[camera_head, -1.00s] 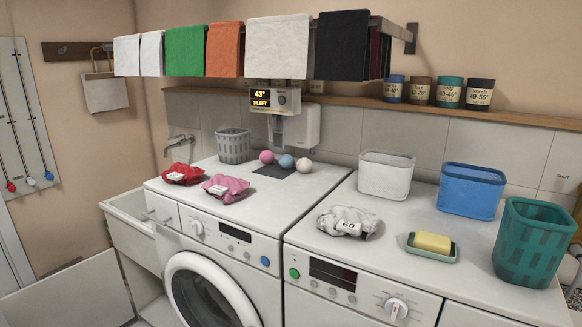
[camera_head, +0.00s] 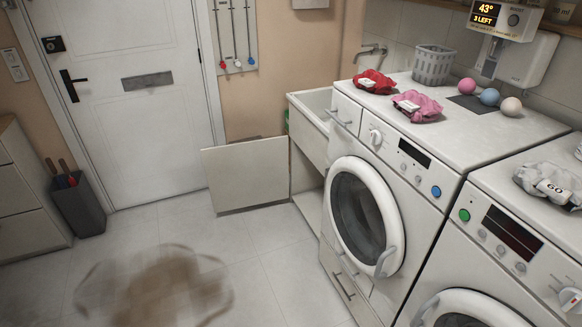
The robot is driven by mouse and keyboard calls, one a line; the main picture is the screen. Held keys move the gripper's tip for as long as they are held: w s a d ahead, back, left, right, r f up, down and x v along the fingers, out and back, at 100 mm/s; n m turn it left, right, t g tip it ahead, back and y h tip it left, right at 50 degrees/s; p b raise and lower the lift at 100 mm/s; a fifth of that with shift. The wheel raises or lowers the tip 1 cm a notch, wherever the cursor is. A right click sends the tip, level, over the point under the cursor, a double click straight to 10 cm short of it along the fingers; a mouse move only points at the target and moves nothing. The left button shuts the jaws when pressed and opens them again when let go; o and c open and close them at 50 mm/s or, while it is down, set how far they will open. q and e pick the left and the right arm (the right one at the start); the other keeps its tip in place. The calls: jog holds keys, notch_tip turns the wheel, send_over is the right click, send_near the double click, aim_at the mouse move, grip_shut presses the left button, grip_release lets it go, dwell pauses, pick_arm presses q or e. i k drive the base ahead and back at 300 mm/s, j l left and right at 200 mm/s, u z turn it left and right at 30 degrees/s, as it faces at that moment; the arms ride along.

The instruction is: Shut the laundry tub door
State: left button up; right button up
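The laundry tub (camera_head: 311,106) stands left of the washing machine, below a wall tap. Its cabinet door (camera_head: 245,178) is a pale flat panel that stands wide open, swung out to the left toward the white entrance door. Neither of my grippers is in view.
The washing machine (camera_head: 372,200) with its round door shut stands right of the tub, and a second machine (camera_head: 500,240) stands nearer. An umbrella bin (camera_head: 78,205) and a drawer cabinet (camera_head: 28,205) are at the left. The tiled floor has a brown blurred patch (camera_head: 160,290).

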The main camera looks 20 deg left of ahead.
aim_at(246, 173)
jog(key=u, duration=0.25)
jog(key=i+j+z, duration=0.1)
jog(key=i+j, duration=0.15)
jog(key=i+j+z, duration=0.1)
jog(key=i+j, duration=0.15)
jog(key=j, duration=0.2)
jog(key=i+j+z, duration=0.1)
jog(key=i+j, duration=0.15)
jog(key=i+j+z, duration=0.1)
jog(key=i+j, duration=0.15)
jog(key=j, duration=0.25)
jog(key=i+j+u, duration=0.15)
jog(key=j, duration=0.15)
jog(key=i+j+u, duration=0.15)
jog(key=j, duration=0.15)
